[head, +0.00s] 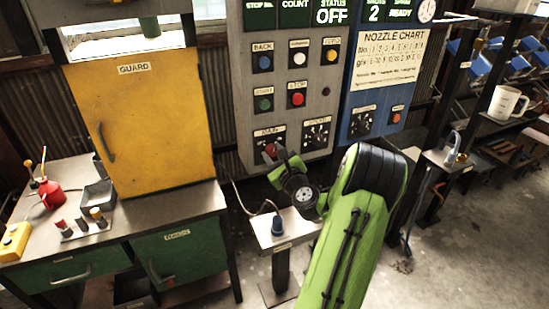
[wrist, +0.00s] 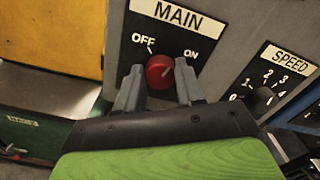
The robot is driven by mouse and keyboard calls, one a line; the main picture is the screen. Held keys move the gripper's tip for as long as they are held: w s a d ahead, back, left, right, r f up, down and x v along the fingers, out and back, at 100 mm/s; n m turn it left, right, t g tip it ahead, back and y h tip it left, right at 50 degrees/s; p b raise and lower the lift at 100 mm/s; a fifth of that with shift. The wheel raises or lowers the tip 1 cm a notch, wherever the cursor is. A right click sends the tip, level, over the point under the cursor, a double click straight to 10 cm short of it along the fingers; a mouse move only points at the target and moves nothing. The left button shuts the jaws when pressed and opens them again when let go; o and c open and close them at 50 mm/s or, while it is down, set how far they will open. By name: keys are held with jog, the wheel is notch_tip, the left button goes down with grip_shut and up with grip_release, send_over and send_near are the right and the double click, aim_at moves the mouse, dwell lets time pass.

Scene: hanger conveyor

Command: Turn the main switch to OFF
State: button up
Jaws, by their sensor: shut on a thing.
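The main switch is a red round knob (wrist: 160,72) under the MAIN label (wrist: 178,15), with OFF marked at its upper left and ON at its upper right.
The SPEED dial (wrist: 264,97) is close to the right of the switch. A yellow guard door (head: 140,120) and a green workbench (head: 175,255) stand to the left. A small pedestal (head: 283,240) stands below my wrist. A blue panel (head: 375,100) adjoins on the right.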

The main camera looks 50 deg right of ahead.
jog(key=n+b, duration=0.2)
jog(key=n, duration=0.1)
jog(key=n+b, duration=0.2)
jog(key=n, duration=0.1)
jog(key=shift+w+a+f+n, duration=0.1)
jog(key=shift+f+n, duration=0.1)
jog(key=shift+n, duration=0.1)
jog(key=n+b, duration=0.5)
jog(key=shift+n, duration=0.4)
jog(key=o, duration=1)
jog(key=b+v, duration=0.3)
jog(key=v, duration=1.2)
jog(key=shift+s+a, duration=0.2)
jog(key=shift+s, duration=0.15)
